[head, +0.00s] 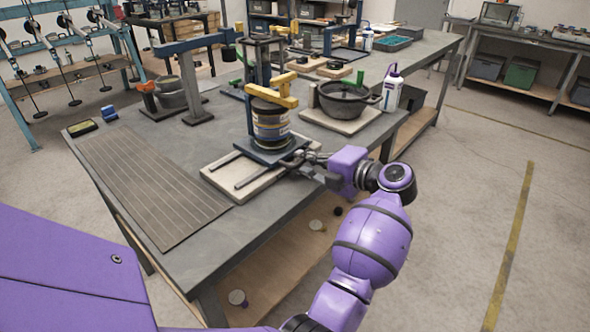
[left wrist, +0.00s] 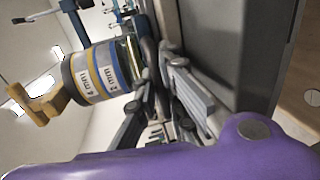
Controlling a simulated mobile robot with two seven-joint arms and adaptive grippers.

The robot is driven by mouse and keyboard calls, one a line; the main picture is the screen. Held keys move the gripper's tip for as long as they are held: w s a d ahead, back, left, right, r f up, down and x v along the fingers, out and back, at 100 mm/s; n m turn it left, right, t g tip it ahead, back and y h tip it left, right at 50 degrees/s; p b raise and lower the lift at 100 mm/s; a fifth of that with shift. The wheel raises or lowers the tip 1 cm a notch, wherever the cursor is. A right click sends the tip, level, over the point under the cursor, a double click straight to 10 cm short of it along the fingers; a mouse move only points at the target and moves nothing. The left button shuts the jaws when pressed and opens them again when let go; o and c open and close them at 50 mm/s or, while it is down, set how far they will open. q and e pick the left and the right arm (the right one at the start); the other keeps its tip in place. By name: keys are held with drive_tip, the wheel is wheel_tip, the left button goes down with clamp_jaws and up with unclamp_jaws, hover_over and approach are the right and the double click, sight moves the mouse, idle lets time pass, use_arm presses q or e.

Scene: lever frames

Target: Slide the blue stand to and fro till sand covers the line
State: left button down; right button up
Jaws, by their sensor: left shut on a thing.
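The blue stand (head: 262,152) has a dark blue base and uprights. It sits across two dark rails on a pale board (head: 218,181) on the bench. It holds a stack of round sieves (head: 270,124) under a yellow clamp bar (head: 272,95). In the left wrist view the sieve stack (left wrist: 97,73) lies sideways, with bands marked 4 mm and 2 mm. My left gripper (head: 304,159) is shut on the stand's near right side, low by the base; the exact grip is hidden. I cannot make out sand or the line. My right gripper is out of view.
A ribbed dark mat (head: 150,185) lies left of the board. A black pot (head: 345,103) on a board and a white bottle (head: 392,90) stand to the right behind. A grey post stand (head: 190,85) is behind left. The bench's front edge is close.

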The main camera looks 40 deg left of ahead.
use_arm(q)
drive_tip(key=shift+w+f, duration=0.3)
drive_tip(key=shift+w, duration=0.35)
drive_tip(key=shift+r, duration=0.4)
drive_tip(key=c, duration=1.8)
unclamp_jaws()
drive_tip(key=shift+d+f, duration=0.1)
drive_tip(key=v, duration=1.2)
